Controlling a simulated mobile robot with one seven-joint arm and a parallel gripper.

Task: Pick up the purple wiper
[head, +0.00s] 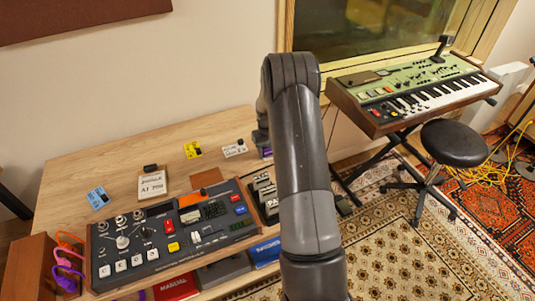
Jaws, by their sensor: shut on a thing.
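A small purple piece (266,153), which looks like part of the purple wiper, shows at the table's right end, just left of my raised arm. Most of it is hidden behind the arm. The dark end of my arm with my gripper (261,138) comes down directly above this piece, mostly hidden behind the arm links. My gripper is shut on the wiper. The fingertips themselves are out of sight, and I cannot tell whether the wiper touches the table.
The wooden table (110,165) holds a dark mixer console (170,232), a blue box (98,197), a yellow box (193,150), a white box (235,148) and a sign (152,184). Purple and orange loops hang at left. A keyboard (410,90) and stool (454,143) stand right.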

